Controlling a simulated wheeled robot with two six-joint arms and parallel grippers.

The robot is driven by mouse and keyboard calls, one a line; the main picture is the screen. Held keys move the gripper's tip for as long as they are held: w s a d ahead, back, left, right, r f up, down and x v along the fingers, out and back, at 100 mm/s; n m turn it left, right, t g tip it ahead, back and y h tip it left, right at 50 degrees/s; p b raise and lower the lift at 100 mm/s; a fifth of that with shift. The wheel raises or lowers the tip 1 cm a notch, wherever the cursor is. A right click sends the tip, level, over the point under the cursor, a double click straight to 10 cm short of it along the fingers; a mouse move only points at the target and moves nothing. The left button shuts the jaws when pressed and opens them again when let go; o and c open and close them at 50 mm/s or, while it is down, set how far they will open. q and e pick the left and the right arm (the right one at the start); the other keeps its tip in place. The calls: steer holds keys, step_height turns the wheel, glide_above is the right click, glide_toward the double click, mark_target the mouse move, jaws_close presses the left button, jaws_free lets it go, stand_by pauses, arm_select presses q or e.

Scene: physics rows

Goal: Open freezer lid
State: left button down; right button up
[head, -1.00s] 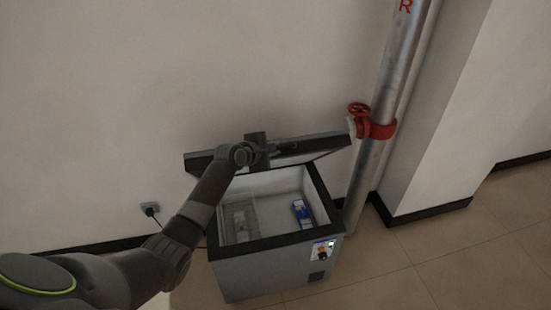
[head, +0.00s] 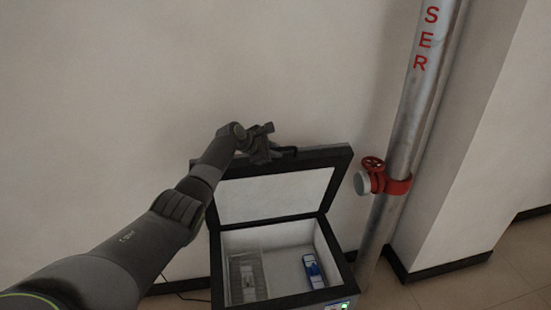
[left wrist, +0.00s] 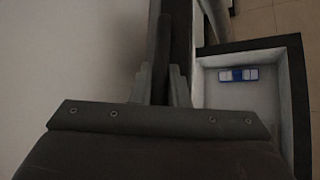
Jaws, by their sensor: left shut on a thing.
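The chest freezer (head: 338,258) stands against the wall with its interior showing. Its lid (head: 275,196) is raised and stands steeply at the back, its white inner face toward me. My left gripper (head: 268,152) is at the lid's top edge, shut on the dark lid handle (head: 286,152). In the left wrist view the gripper fingers (left wrist: 160,88) close around a dark bar, and the freezer rim (left wrist: 287,95) shows at the right. The hold itself is partly hidden by the gripper in the head view. My right gripper is not in view.
A blue and white package (head: 313,270) and a pale wire basket (head: 247,277) are inside the freezer. A metal riser pipe (head: 425,95) with a red valve (head: 373,165) stands close to the lid's right side. The wall (head: 200,60) is right behind.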

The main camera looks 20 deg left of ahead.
arm_select(q)
steer(key=shift+w+a+r, duration=0.1)
steer(key=shift+w+a, duration=0.05)
steer(key=shift+w, duration=0.05)
stand_by(0.3)
steer(key=c, duration=1.4)
jaws_free()
steer(key=shift+s+a+r, duration=0.3)
steer(key=shift+s+r, duration=0.1)
steer(key=shift+s, duration=0.05)
steer(key=b+v, duration=0.1)
steer(key=v, duration=1.5)
steer(key=shift+b, duration=0.4)
